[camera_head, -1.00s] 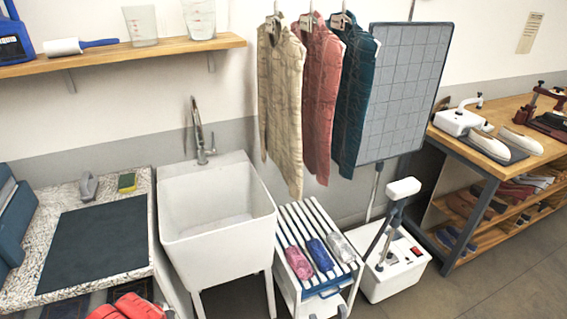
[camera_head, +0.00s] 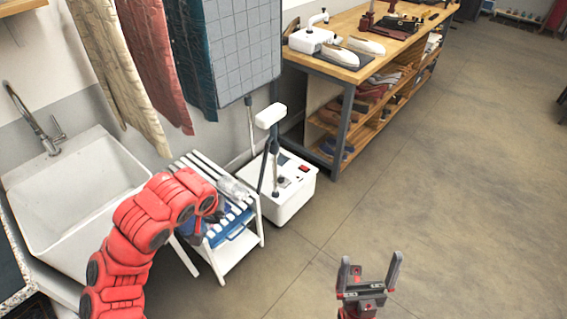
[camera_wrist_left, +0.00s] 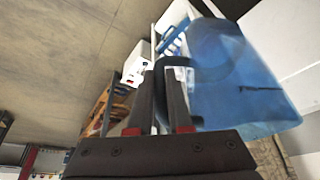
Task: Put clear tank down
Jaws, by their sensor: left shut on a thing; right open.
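The clear tank (camera_head: 233,187) lies on the white slatted rack (camera_head: 250,222), near its right side, in the head view. My left gripper (camera_wrist_left: 163,78) is over the rack's left part; my red arm mostly hides it in the head view. It is shut, apparently on the blue tank (camera_wrist_left: 235,85), which looks large and blurred beside the fingers in the left wrist view. The exact grip is hard to make out. My right gripper (camera_head: 370,265) is open and empty above the floor, well right of the rack. The pink tank is not visible.
A white steamer-like machine (camera_head: 290,200) stands right of the rack. A white sink (camera_head: 80,190) is on the left. Garments (camera_head: 145,60) hang by a grey gridded board (camera_head: 248,50) behind. A wooden workbench (camera_head: 345,70) stands further back. The floor (camera_head: 440,170) at right is clear.

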